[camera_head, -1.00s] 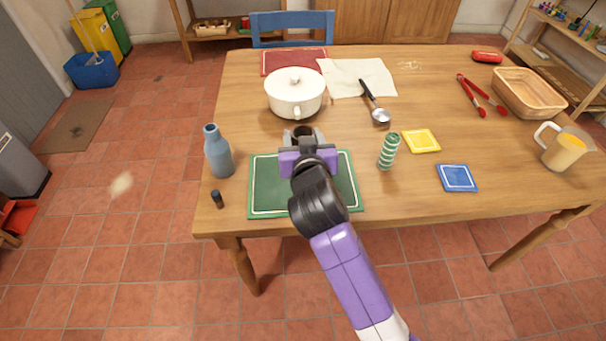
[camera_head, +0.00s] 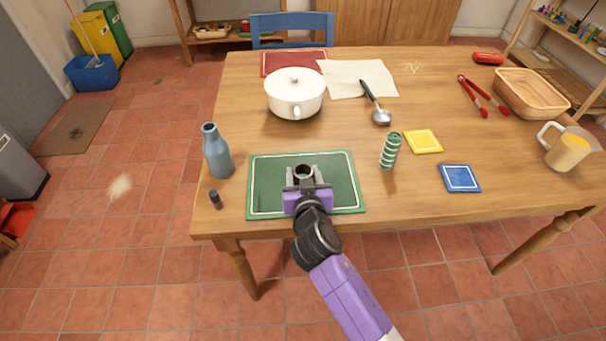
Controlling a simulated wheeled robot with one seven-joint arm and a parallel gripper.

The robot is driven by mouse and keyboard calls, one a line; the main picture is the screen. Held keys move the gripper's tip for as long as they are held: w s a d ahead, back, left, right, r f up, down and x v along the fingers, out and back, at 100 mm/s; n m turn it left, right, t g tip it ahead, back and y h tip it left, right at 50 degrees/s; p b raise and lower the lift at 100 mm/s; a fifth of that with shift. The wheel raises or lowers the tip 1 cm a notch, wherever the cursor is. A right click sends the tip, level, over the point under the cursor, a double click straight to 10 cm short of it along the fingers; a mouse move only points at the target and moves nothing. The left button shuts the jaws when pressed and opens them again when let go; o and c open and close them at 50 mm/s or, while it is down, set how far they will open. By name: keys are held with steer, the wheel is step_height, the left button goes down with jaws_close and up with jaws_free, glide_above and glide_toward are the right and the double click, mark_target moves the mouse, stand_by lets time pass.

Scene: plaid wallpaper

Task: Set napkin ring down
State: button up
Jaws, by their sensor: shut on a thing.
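The napkin ring (camera_head: 304,170) is a dark brown ring with a pale inside, seen from above with its opening upward. My gripper (camera_head: 304,177) is shut on it, with one grey finger on each side. Ring and gripper are over the green placemat (camera_head: 262,190) at the table's near edge. I cannot tell whether the ring touches the mat. The gripper hides the near part of the ring and some of the mat.
A blue bottle (camera_head: 217,152) and a small dark cap (camera_head: 215,199) stand left of the mat. A green-and-white striped cylinder (camera_head: 389,151) stands close to its right. Yellow (camera_head: 423,142) and blue (camera_head: 460,178) coasters lie further right. A white pot (camera_head: 294,94) stands behind.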

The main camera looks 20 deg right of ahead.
steer(key=shift+f, duration=0.15)
steer(key=o, duration=1.3)
steer(key=shift+r, duration=0.25)
steer(key=v, duration=1.2)
